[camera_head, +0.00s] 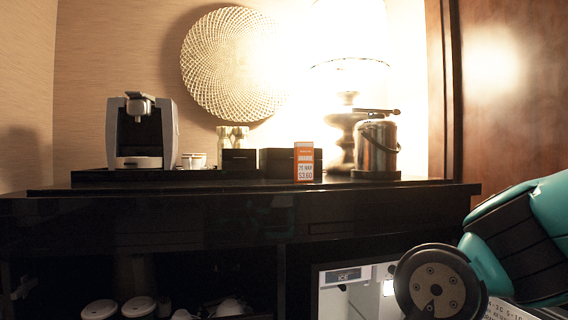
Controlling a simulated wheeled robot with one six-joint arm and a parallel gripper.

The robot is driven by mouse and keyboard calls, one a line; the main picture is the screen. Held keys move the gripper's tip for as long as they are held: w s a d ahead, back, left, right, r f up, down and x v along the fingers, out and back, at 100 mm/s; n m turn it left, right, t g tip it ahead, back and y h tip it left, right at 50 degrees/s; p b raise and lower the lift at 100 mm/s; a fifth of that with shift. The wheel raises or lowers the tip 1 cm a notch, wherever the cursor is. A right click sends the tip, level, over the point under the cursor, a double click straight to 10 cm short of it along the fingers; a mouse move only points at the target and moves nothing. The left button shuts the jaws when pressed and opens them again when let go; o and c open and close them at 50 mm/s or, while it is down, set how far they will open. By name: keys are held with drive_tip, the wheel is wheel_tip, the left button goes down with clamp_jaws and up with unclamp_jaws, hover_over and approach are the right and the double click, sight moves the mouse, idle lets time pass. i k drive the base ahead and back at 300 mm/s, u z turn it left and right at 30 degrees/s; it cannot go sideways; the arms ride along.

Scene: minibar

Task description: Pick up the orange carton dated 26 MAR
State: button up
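An orange and white carton (303,162) stands upright near the front edge of the dark counter, right of centre. Its label shows a line ending in "MAR" and a price that looks like $3.60. The day number is too small to read surely; it could be 25 or 26. No other orange carton shows. My arm, teal and black with a round dark joint, is at the lower right, below and to the right of the carton. My gripper's fingers are not in view.
On the counter (250,198) stand a coffee machine (138,133), a cup (194,160), dark boxes (240,159), a bright lamp (348,130) and a metal ice bucket (376,146). Below are a lit minibar fridge (345,274) and a shelf with several white cups (138,306).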

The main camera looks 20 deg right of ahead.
sight(304, 150)
drive_tip(key=u, duration=1.15)
drive_tip(key=i, duration=0.95)
drive_tip(key=z, duration=1.75)
